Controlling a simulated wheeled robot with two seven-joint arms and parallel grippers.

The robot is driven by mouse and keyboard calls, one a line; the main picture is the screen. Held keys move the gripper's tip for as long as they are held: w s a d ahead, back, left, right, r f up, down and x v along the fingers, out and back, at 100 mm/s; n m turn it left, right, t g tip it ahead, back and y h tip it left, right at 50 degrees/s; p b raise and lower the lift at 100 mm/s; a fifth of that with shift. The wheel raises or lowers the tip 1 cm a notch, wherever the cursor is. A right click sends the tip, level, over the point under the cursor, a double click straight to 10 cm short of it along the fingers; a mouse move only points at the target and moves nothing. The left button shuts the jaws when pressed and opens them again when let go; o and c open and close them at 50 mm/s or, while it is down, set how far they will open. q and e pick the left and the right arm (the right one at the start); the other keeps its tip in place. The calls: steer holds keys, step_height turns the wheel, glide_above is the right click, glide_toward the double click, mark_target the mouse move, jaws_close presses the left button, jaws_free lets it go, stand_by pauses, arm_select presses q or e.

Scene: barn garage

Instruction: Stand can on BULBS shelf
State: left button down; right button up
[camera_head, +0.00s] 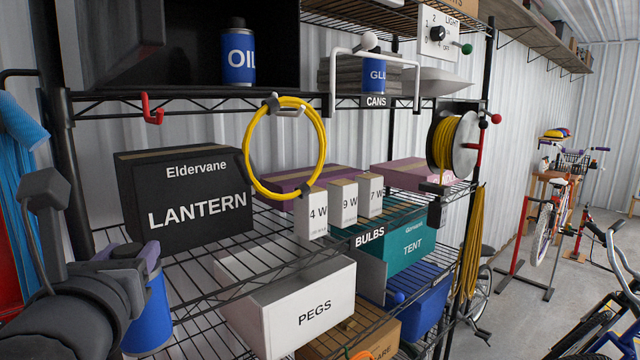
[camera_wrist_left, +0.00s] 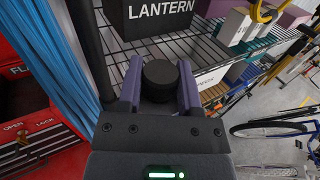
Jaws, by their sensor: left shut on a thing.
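My left gripper (camera_head: 142,258) is shut on a blue can (camera_head: 152,312) with a black lid (camera_wrist_left: 160,78), its purple fingers on either side. The can is upright, left of the shelving and below the black LANTERN box (camera_head: 190,188); its label is not visible. The wire shelf with the BULBS label (camera_head: 370,236) carries the LANTERN box at left and small white bulb boxes marked 4 W (camera_head: 311,214), 9 W (camera_head: 343,203) and 7 W (camera_head: 370,195). Bare wire shows between the LANTERN box and the bulb boxes. My right gripper is not in view.
A yellow cable loop (camera_head: 284,148) hangs in front of the shelf. A blue OIL can (camera_head: 238,58) and a blue GLU-marked can (camera_head: 375,74) stand above. A white PEGS box (camera_head: 300,305) is below. A black shelf post (camera_head: 62,150) stands at left.

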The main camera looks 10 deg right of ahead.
arm_select(q)
steer(key=shift+w+r, duration=0.15)
steer(key=shift+r, duration=0.2)
steer(key=shift+s+d, duration=0.25)
steer(key=shift+s, duration=0.05)
steer(key=shift+w+a+r, duration=0.15)
steer(key=shift+w+a, duration=0.05)
steer(key=shift+w, duration=0.85)
steer(key=w+f+p, duration=0.3)
steer(key=w, duration=1.2)
steer(key=shift+a+f, duration=0.35)
steer(key=shift+a, duration=0.1)
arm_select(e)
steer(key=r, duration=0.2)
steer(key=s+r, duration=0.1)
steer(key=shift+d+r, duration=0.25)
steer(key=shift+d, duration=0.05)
arm_select(q)
steer(key=shift+f, duration=0.15)
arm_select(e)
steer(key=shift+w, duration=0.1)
arm_select(q)
steer(key=shift+c, duration=1.4)
jaws_free()
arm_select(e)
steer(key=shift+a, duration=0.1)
